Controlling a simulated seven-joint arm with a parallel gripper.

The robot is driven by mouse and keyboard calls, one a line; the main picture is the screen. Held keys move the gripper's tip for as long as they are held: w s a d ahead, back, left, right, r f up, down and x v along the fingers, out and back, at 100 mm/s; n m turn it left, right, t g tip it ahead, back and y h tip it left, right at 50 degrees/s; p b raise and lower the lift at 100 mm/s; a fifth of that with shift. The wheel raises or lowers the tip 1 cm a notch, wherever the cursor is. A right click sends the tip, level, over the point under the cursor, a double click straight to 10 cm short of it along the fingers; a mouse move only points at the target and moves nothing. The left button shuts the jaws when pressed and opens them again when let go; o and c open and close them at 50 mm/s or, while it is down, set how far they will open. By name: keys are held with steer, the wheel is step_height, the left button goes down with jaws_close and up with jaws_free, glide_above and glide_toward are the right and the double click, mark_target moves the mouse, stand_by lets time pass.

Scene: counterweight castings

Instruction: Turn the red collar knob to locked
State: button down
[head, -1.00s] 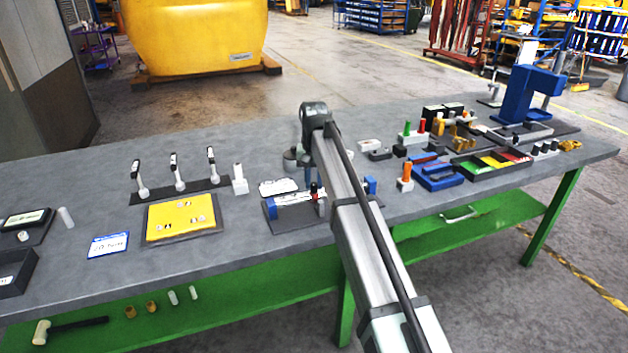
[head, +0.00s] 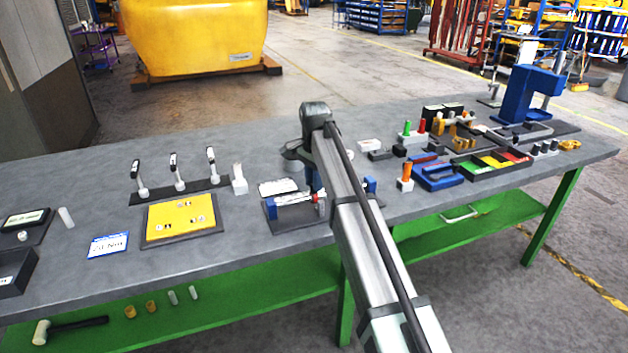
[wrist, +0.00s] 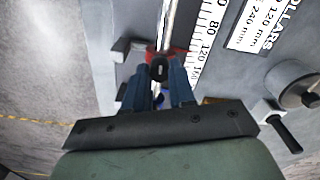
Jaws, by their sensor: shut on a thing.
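In the wrist view, the red collar (wrist: 180,54) sits on a metal rod beside a white scale with black numbers. A black knob (wrist: 159,68) stands up from the collar towards the camera. My gripper (wrist: 161,82) has its two blue fingers on either side of this knob and is shut on it. In the head view, a bit of the red collar (head: 316,196) shows at the right end of the scale fixture (head: 292,199). My arm hides much of the fixture and the grip there. I cannot read any locked mark.
A yellow board (head: 181,219) and a row of upright handles (head: 178,181) lie left of the fixture. A block with an orange peg (head: 406,177) and a blue fixture (head: 437,176) stand right. In the wrist view, a round metal part (wrist: 292,84) is close by at right.

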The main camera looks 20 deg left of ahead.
steer(key=shift+m, duration=0.6)
steer(key=c, duration=0.9)
jaws_free()
steer(key=shift+c, duration=0.2)
steer(key=shift+r, duration=0.1)
step_height(320, 180, up, 14)
steer(key=shift+f, duration=0.2)
